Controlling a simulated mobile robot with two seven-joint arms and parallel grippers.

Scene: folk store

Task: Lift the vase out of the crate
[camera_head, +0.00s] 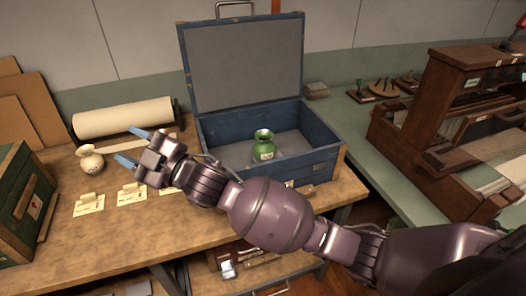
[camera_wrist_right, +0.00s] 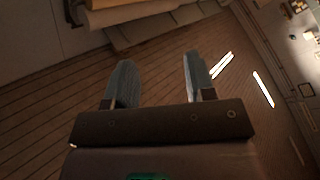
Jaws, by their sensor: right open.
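A green vase (camera_head: 264,146) stands upright inside the open blue crate (camera_head: 325,165), near the middle of its grey floor. The crate's lid (camera_head: 243,65) is raised at the back. My right gripper (camera_head: 136,149) is open and empty, above the table to the left of the crate and apart from the vase. Its two blue-grey fingers (camera_wrist_right: 157,85) stand apart in the right wrist view, with nothing between them. My right arm crosses in front of the crate and hides part of its front wall. My left gripper does not show.
A cream vase (camera_head: 89,159) stands left of my right gripper. Paper tags (camera_head: 131,194) lie on the wooden table (camera_head: 90,245). A paper roll (camera_head: 124,118) lies behind, and a green box (camera_head: 22,205) stands at the left edge. A wooden loom (camera_head: 450,120) stands at right.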

